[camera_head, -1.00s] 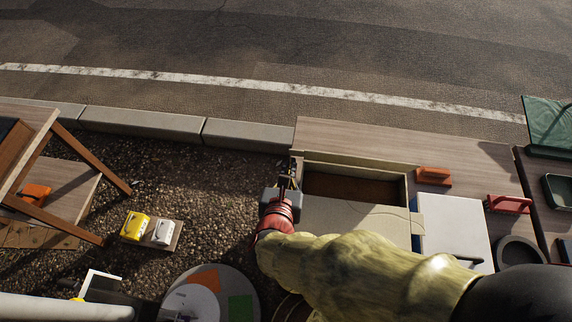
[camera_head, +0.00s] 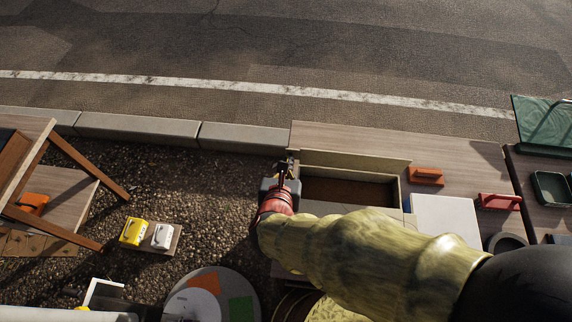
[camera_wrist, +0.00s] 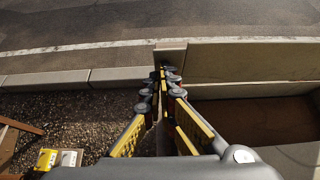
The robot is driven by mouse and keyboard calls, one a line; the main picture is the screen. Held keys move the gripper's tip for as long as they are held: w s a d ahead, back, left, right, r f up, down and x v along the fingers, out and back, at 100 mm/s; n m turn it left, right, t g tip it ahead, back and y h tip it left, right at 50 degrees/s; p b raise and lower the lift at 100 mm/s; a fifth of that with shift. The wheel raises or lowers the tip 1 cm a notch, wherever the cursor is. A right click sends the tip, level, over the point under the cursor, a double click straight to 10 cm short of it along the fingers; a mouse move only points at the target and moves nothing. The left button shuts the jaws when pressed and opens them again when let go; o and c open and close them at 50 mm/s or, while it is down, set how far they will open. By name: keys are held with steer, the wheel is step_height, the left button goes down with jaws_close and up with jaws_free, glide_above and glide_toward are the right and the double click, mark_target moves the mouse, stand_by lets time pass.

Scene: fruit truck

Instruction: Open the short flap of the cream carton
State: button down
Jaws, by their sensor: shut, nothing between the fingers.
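The cream carton (camera_head: 407,192) lies on the wooden table, with its brown inside exposed. Its long far flap (camera_head: 352,161) stands up along the back edge; this flap also shows in the wrist view (camera_wrist: 250,60). My gripper (camera_head: 284,168) is at the carton's left end, beside the far left corner. It is shut and empty; its fingertips (camera_wrist: 165,78) point toward the road in the wrist view. A small pale panel (camera_wrist: 171,55) shows just past the fingertips, perhaps the short flap. I cannot tell whether they touch. My arm hides much of the carton's near side.
An orange object (camera_head: 425,176), a white box (camera_head: 447,222) and a red-handled object (camera_head: 499,202) are right of the carton. Gravel (camera_head: 195,185) lies left, with a small stand holding yellow (camera_head: 133,231) and white items. The table beyond the carton (camera_head: 370,138) is clear.

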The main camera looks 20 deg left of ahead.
steer(key=shift+r, duration=0.1)
stand_by(0.3)
steer(key=shift+r+p, duration=0.6)
steer(key=shift+r, duration=0.05)
steer(key=shift+s, duration=0.1)
